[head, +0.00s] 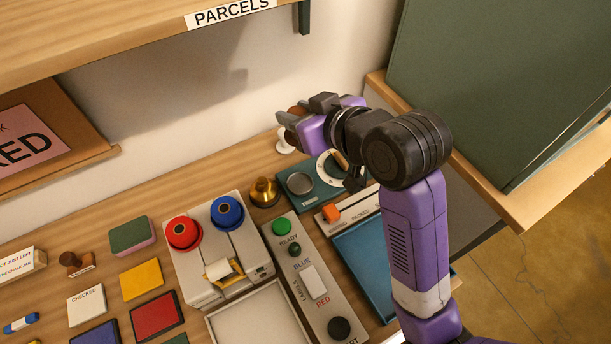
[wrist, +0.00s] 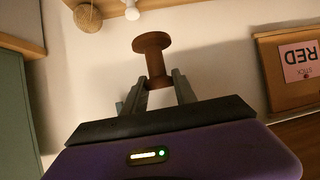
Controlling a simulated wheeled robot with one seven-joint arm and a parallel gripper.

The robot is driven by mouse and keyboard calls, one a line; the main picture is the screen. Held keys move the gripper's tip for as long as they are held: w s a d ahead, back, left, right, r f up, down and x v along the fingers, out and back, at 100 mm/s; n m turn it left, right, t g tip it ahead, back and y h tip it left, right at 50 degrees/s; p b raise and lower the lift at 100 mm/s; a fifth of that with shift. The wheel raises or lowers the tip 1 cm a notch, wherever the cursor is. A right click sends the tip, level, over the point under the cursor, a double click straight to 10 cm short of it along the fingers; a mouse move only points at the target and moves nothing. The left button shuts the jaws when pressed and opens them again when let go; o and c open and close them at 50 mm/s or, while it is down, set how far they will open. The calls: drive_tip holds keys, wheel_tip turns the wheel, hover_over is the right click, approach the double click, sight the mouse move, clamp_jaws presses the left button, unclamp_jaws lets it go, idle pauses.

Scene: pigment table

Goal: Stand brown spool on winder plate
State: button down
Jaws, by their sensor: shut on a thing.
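My gripper (head: 288,120) is shut on the brown spool (wrist: 154,62), high above the back of the table near the wall. In the wrist view the spool sits between the two fingertips, its flanged end sticking out beyond them. In the head view only a little brown of the spool (head: 298,109) shows by the fingers. A teal base (head: 322,198) on the table below has a round grey plate (head: 300,183) and a white dial. I cannot tell for sure whether this grey plate is the winder plate. The plate is bare.
A white machine (head: 205,262) carries red (head: 184,233) and blue (head: 227,212) spools. A twine ball (wrist: 87,18) shows in the wrist view. A green cabinet (head: 500,90) rises at right.

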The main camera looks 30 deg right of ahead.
wheel_tip(320, 180, down, 18)
drive_tip(key=shift+r+b, duration=0.25)
drive_tip(key=shift+b, duration=0.35)
drive_tip(key=shift+f, duration=0.15)
drive_tip(key=c, duration=1)
unclamp_jaws()
drive_tip(key=shift+s+d+r, duration=0.1)
drive_tip(key=shift+s+r, duration=0.1)
drive_tip(key=shift+r, duration=0.05)
drive_tip(key=v, duration=1.1)
drive_tip(key=shift+s, duration=0.25)
drive_tip(key=shift+r, duration=0.1)
